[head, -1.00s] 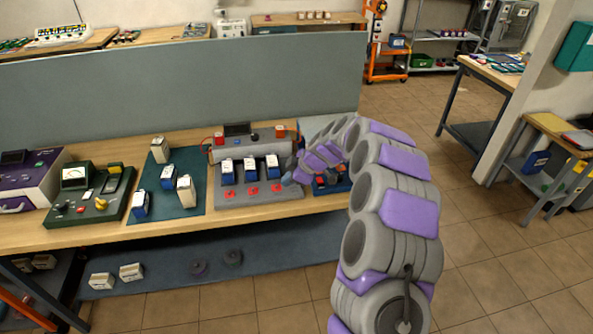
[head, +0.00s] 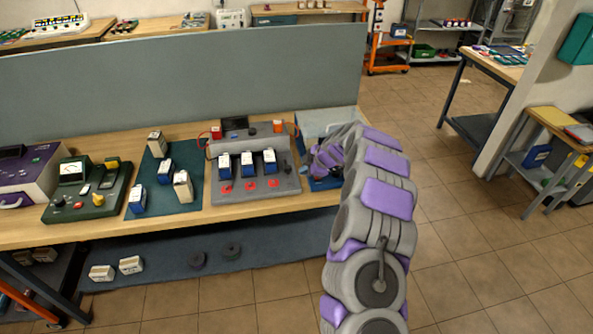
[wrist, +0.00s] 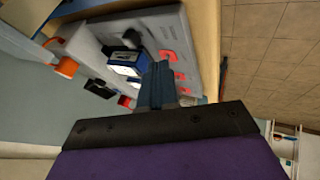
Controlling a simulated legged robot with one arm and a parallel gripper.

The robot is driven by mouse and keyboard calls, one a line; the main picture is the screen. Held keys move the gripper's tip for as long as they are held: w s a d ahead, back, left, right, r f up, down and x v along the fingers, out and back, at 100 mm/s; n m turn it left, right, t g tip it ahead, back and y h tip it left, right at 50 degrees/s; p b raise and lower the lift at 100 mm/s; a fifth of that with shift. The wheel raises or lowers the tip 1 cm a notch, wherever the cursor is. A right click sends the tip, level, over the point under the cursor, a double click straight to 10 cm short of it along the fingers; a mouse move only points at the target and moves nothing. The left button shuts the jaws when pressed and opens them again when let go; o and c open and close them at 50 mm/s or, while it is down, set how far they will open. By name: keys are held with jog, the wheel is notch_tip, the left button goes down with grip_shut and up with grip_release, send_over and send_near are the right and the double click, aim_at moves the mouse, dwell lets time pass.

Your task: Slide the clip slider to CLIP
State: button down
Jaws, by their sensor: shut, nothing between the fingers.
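A grey station (head: 240,195) stands on the bench, with three blue-and-white batteries (head: 247,164) and a row of three red parts (head: 250,185) along its front. No CLIP label is readable, and I cannot tell which part is the clip slider. My gripper is at the station's right side in the head view, its fingertips not clear there. In the wrist view my gripper (wrist: 160,85) is shut and empty, its fingers in front of the grey station (wrist: 200,50). Red parts (wrist: 169,57) and a blue-and-white battery (wrist: 125,68) show near the fingers; contact cannot be told.
A dark green mat (head: 172,200) with several batteries and a green meter box (head: 88,195) stand left of the station. A grey partition (head: 180,85) rises behind the bench. A blue item (head: 325,184) sits at right under my arm. Tiled floor is open to the right.

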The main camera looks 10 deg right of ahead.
aim_at(288, 169)
jog(key=x, duration=0.9)
jog(key=shift+w+a+f+b, duration=0.15)
jog(key=shift+f+b, duration=0.1)
jog(key=shift+b, duration=0.1)
jog(key=shift+w+d, duration=0.15)
jog(key=shift+w, duration=0.55)
jog(key=shift+w+d, duration=0.15)
jog(key=shift+w, duration=0.6)
jog(key=shift+w+a, duration=0.2)
jog(key=shift+w, duration=0.3)
jog(key=shift+w, duration=0.1)
